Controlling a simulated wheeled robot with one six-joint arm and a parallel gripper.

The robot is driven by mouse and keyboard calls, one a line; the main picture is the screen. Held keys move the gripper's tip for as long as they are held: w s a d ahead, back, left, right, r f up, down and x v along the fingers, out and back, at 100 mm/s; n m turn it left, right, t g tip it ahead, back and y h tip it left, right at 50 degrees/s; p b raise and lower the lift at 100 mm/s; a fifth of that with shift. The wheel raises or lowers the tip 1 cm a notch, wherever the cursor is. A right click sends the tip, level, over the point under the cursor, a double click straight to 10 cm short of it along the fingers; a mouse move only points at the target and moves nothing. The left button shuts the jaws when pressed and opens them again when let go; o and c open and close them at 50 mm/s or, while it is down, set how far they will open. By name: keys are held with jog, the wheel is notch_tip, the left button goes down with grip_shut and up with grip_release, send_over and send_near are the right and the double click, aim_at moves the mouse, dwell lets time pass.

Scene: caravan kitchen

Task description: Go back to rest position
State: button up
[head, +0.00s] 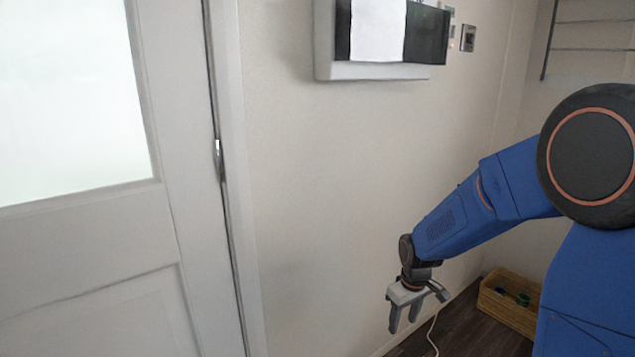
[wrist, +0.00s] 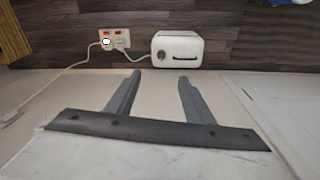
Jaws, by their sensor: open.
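My gripper (head: 403,322) hangs at the end of my blue arm in the lower right of the head view, in front of the cream wall. Its two fingers point downward, spread apart, with nothing between them. In the wrist view the grey fingers of my gripper (wrist: 159,80) are also apart and empty. The fingers appear clear of other objects, though their exact distance from the wall cannot be told.
A white door (head: 180,215) stands at left. A wall-mounted box (head: 425,72) hangs above. A wicker basket (head: 508,308) sits on the dark floor (head: 470,330). The wrist view shows a white toaster-like appliance (wrist: 192,50) beside a socket (wrist: 115,39) with plugged-in cables.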

jog(key=s+d+r+m+t, duration=0.2)
jog(key=s+d+r+m, duration=0.1)
jog(key=s+r, duration=0.95)
jog(key=s+d+r+m, duration=0.1)
jog(key=s+r, duration=0.2)
jog(key=s, duration=0.4)
jog(key=s+r+m+t, duration=0.1)
jog(key=s+r, duration=0.2)
jog(key=s, duration=0.5)
jog(key=shift+s+d+t, duration=0.3)
jog(key=shift+d, duration=0.05)
jog(key=shift+o, duration=0.3)
